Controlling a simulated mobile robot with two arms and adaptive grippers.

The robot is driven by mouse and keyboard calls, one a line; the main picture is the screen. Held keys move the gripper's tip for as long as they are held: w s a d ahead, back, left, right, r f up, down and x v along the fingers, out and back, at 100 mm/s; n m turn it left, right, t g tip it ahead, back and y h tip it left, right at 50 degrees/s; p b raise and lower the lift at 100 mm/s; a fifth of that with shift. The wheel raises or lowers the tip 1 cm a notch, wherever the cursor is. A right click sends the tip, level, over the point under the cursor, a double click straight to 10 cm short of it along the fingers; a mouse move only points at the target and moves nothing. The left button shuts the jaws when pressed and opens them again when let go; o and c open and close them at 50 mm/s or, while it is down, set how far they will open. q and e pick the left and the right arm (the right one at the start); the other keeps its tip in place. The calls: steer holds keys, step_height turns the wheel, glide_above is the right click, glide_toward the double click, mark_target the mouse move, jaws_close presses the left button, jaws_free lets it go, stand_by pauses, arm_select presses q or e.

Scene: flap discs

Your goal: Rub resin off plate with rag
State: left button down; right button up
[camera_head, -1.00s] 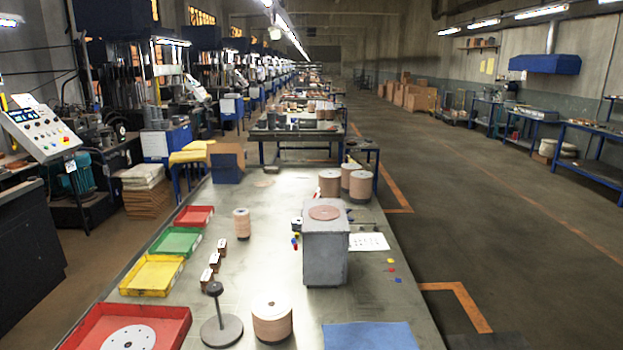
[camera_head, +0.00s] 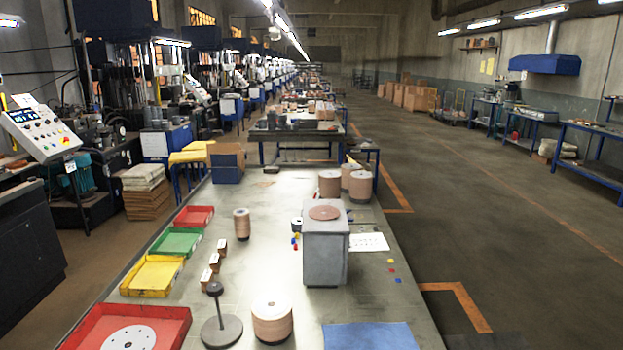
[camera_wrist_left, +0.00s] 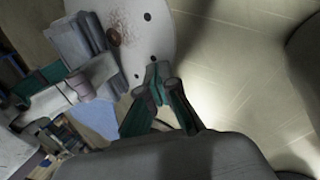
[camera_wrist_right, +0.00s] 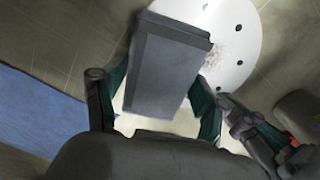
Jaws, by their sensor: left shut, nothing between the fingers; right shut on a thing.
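A white plate (camera_wrist_left: 188,35) with dark holes has a speckled brown patch and a round brown spot near its left side in the left wrist view. It also shows in the right wrist view (camera_wrist_right: 240,35), with brown specks beside the held thing. My left gripper (camera_wrist_left: 158,72) is shut and empty at the plate's rim; I cannot tell if it touches. My right gripper (camera_wrist_right: 155,100) is shut on a grey block-like thing (camera_wrist_right: 168,65), which covers part of the plate. I cannot tell whether this is the rag. Neither gripper shows in the head view.
In the head view, a blue sheet (camera_head: 370,336) lies at the table's front. A grey box (camera_head: 325,245) stands behind it. Red (camera_head: 172,322), yellow (camera_head: 152,275) and green (camera_head: 175,242) trays line the left edge. A disc stack (camera_head: 272,322) stands beside a rod stand (camera_head: 220,328).

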steer(key=shift+r, duration=3.45)
